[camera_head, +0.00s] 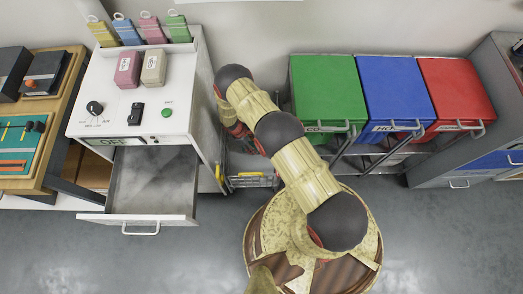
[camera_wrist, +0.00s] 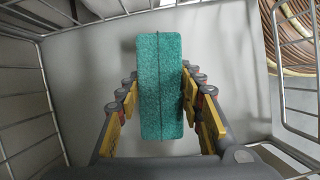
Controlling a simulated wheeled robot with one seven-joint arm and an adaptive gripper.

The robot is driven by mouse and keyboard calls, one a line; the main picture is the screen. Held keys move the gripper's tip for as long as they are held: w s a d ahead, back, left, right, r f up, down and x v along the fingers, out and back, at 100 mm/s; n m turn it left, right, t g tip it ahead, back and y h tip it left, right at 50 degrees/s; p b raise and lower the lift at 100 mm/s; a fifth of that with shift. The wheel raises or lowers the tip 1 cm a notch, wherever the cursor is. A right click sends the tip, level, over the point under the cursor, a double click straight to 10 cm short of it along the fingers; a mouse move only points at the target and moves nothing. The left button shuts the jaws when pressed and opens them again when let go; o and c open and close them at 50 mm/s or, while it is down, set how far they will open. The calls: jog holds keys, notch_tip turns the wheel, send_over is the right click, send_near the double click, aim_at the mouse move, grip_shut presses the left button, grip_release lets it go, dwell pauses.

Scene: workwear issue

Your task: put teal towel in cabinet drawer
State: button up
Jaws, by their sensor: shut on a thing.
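The teal towel (camera_wrist: 161,110) is a folded, fuzzy block with a dark line down its middle, seen in the wrist view. My gripper (camera_wrist: 160,84) is shut on it, with one finger at each long side. Towel and fingers are inside a wire basket (camera_wrist: 38,128), over its pale bottom. In the head view my arm hides the towel and most of the gripper. The cabinet drawer (camera_head: 153,216) is pulled open at the front of the white cabinet (camera_head: 187,113), left of my arm. Its visible inside looks empty.
The wire basket also shows in the head view (camera_head: 250,181), between the cabinet and my arm. Green (camera_head: 326,91), blue (camera_head: 395,88) and red (camera_head: 456,88) bins stand at right. Several small coloured packets sit on the cabinet top. A wooden bench (camera_head: 50,165) is at far left.

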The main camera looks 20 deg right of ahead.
jog(key=shift+f, duration=0.7)
jog(key=d, duration=0.1)
jog(key=s+d, duration=0.1)
jog(key=d+b, duration=0.1)
jog(key=shift+s, duration=0.25)
jog(key=shift+s+d+f+b, duration=0.1)
jog(key=shift+d+f+b, duration=0.25)
jog(key=shift+b, duration=0.1)
jog(key=shift+f, duration=0.1)
jog(key=shift+f+b, duration=0.35)
jog(key=shift+b, duration=0.1)
jog(key=o, duration=1.2)
jog(key=shift+r+p, duration=0.25)
jog(key=shift+p, duration=0.2)
